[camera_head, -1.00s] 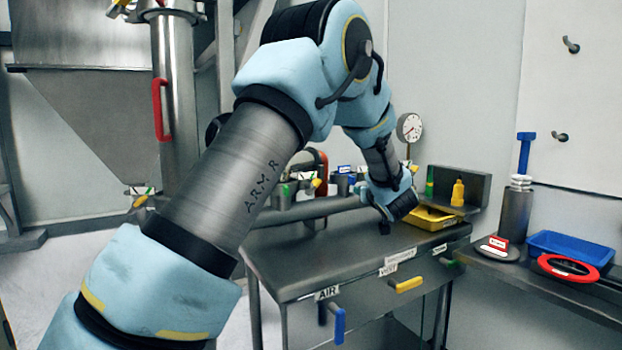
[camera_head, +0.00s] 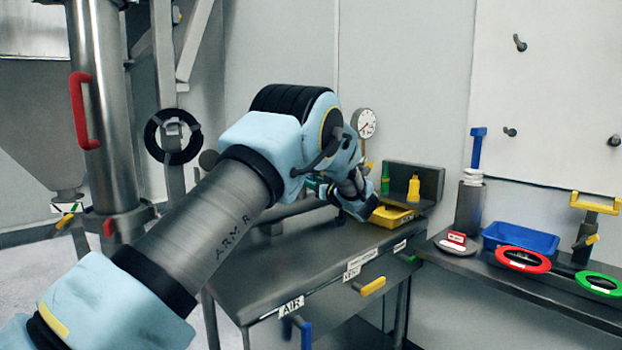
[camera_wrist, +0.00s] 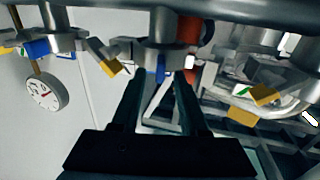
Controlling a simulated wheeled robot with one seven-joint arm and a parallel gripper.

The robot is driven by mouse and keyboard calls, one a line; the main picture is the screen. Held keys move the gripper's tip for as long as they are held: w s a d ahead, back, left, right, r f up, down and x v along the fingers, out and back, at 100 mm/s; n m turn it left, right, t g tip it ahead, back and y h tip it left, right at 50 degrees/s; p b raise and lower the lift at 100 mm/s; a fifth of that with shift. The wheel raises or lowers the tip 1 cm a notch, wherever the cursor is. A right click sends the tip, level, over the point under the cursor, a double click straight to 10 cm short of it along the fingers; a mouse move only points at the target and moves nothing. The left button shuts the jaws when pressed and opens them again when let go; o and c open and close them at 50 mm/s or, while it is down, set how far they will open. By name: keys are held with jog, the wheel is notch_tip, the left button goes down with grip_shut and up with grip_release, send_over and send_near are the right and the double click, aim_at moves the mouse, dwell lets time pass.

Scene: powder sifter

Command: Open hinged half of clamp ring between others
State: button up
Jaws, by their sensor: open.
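In the wrist view, several steel clamp rings hang in a row along a horizontal bar (camera_wrist: 230,10). The middle clamp ring (camera_wrist: 160,50), with a blue tag and a yellow handle beside it, is straight ahead of my gripper (camera_wrist: 161,78). A left clamp ring (camera_wrist: 50,38) has a blue tag. A right clamp ring (camera_wrist: 285,75) has a green and white tag and a yellow handle (camera_wrist: 265,95). My gripper is open, its two fingers pointing at the middle ring; contact cannot be told. In the head view my arm mostly hides the clamp rings.
A pressure gauge (camera_head: 366,123) stands behind the steel bench (camera_head: 300,265); it also shows in the wrist view (camera_wrist: 45,92). A yellow tray (camera_head: 392,216) lies on the bench. A side shelf (camera_head: 520,285) holds a blue tray (camera_head: 521,238) and red and green rings.

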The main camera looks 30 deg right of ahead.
jog(key=shift+w, duration=0.75)
jog(key=shift+c, duration=0.4)
grip_shut()
dwell(0.5)
